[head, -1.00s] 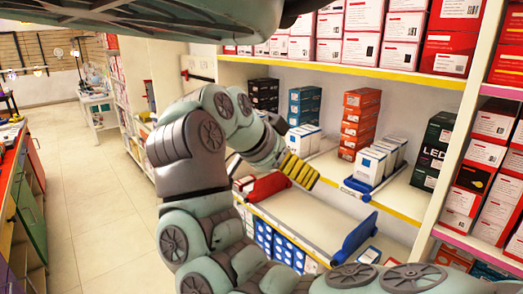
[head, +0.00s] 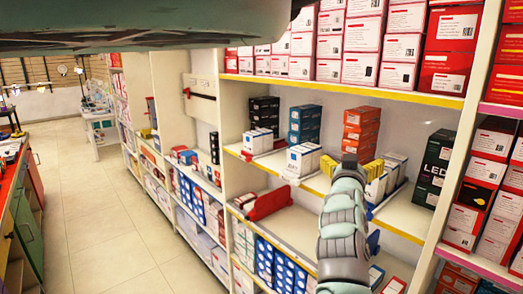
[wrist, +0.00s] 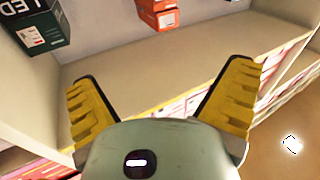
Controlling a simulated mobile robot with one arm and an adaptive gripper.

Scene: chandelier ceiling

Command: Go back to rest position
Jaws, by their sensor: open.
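My gripper (head: 351,167) is in front of the shelf unit in the head view, with its yellow fingers spread apart. It appears in front of the middle shelf, near the white boxes (head: 394,163) and below the orange boxes (head: 361,130). In the wrist view, my gripper (wrist: 165,100) has its two yellow-padded fingers wide apart with nothing between them. A bare shelf surface (wrist: 150,70) lies beyond the fingers. A dark LED box (wrist: 38,22) and an orange box (wrist: 158,14) show at the top of that view.
Blue boxes (head: 304,123), black boxes (head: 264,112) and white boxes (head: 304,158) stand on the middle shelf. A red divider (head: 270,203) is on the lower shelf. Red-and-white boxes (head: 400,45) fill the top shelf. The tiled aisle floor (head: 100,220) at left is clear.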

